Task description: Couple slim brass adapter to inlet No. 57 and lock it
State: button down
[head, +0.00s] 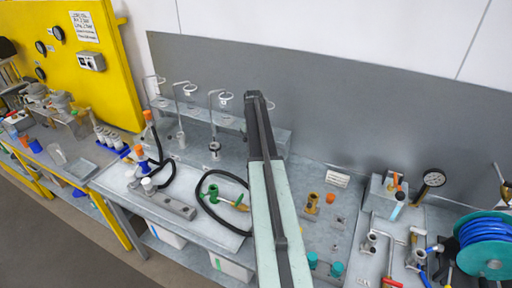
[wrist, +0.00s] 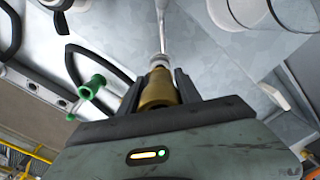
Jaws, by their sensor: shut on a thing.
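My gripper (wrist: 158,90) is shut on a brass adapter (wrist: 157,90) in the wrist view, a finger on each side of it. The adapter's far end lies in line with a pale grey round fitting (wrist: 158,62) with a thin rod beyond it. I cannot tell whether they touch. In the head view my arm reaches up to the rear shelf, and the gripper and adapter cannot be made out there. No number 57 is readable, so I cannot tell which fitting is that inlet.
Stands with white rings (head: 225,97) line the rear shelf. A black hose with a green fitting (head: 212,190) lies on the bench left of my arm. Another brass piece (head: 312,202), teal caps (head: 312,261) and a blue hose reel (head: 488,245) are to the right.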

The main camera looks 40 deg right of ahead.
jog(key=shift+f+b, duration=0.3)
jog(key=shift+f, duration=0.15)
dwell(0.6)
jog(key=shift+f+b, duration=1.1)
jog(key=shift+b, duration=0.15)
jog(key=shift+f+b, duration=0.45)
jog(key=c, duration=0.7)
grip_release()
jog(key=shift+c, duration=0.2)
